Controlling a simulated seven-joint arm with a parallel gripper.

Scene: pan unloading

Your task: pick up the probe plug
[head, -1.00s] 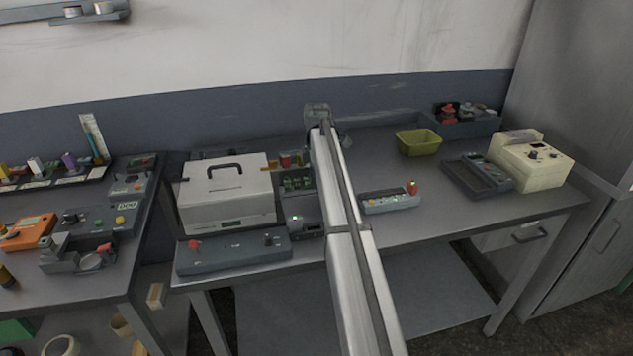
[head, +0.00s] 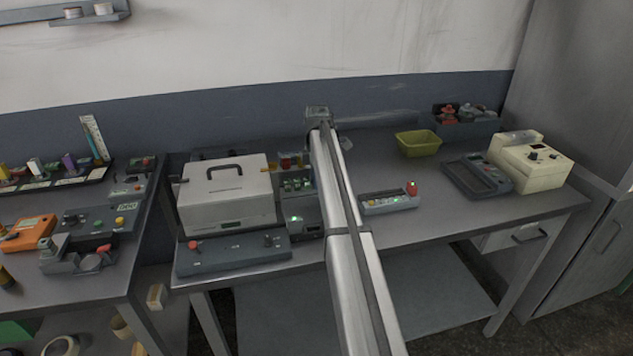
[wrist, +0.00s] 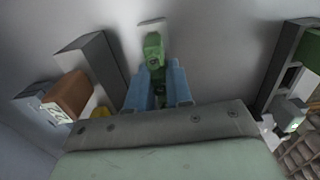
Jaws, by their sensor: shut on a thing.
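In the wrist view, the two blue fingers of my gripper (wrist: 158,84) are closed on a small green piece, which I take to be the probe plug (wrist: 154,48). The plug stands out beyond the fingertips, and its lower part is hidden between them. A pale small plate (wrist: 152,25) shows just past its far end; I cannot tell whether they touch. In the head view my arm hides the fingers and the plug.
In the wrist view, a brown block (wrist: 68,94) and grey block (wrist: 90,60) lie left, a dark rack (wrist: 282,62) right. In the head view, a white case (head: 225,205) stands left of my arm; a green bin (head: 418,143) and cream device (head: 530,165) stand right.

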